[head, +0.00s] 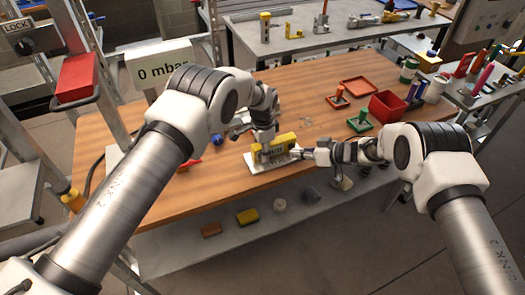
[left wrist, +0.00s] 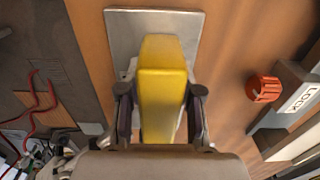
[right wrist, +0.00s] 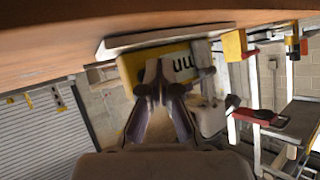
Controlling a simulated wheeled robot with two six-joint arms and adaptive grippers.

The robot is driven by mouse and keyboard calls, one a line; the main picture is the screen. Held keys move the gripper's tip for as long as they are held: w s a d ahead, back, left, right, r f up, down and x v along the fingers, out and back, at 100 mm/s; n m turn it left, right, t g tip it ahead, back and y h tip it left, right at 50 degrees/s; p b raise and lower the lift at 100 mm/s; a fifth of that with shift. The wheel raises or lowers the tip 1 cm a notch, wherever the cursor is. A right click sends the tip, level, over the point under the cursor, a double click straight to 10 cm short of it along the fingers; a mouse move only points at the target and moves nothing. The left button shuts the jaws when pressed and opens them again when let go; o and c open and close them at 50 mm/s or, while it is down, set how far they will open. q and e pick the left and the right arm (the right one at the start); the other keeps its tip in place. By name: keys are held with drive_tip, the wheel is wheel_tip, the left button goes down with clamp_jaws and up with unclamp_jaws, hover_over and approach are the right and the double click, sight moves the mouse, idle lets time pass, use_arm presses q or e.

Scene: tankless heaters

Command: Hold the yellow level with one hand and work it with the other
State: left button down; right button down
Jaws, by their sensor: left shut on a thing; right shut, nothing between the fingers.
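The yellow level (head: 285,139) stands on a pale metal plate (head: 256,168) near the front edge of the wooden table. My left gripper (head: 265,141) comes from above and is shut on it. In the left wrist view the yellow level (left wrist: 163,85) lies between the two fingers (left wrist: 161,98), above the plate (left wrist: 124,28). My right gripper (head: 304,153) is shut and empty at the level's right end. In the right wrist view its closed fingertips (right wrist: 162,78) are in front of the level's face (right wrist: 130,68), which carries dark markings. I cannot tell whether they touch it.
A blue item (head: 217,140) lies left of my left gripper. A yellow block (head: 247,216) is on the lower shelf. The wooden table's (head: 150,215) left front is clear.

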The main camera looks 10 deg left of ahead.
use_arm(q)
drive_tip(key=c, duration=0.7)
unclamp_jaws()
use_arm(e)
drive_tip(key=s+d, duration=0.2)
drive_tip(key=s, duration=0.1)
drive_tip(key=s+d, duration=0.1)
drive_tip(key=shift+s+d, duration=0.25)
drive_tip(key=shift+s, duration=0.15)
use_arm(q)
wheel_tip(320, 180, up, 12)
drive_tip(key=shift+f, duration=0.1)
use_arm(e)
drive_tip(key=shift+d, duration=0.1)
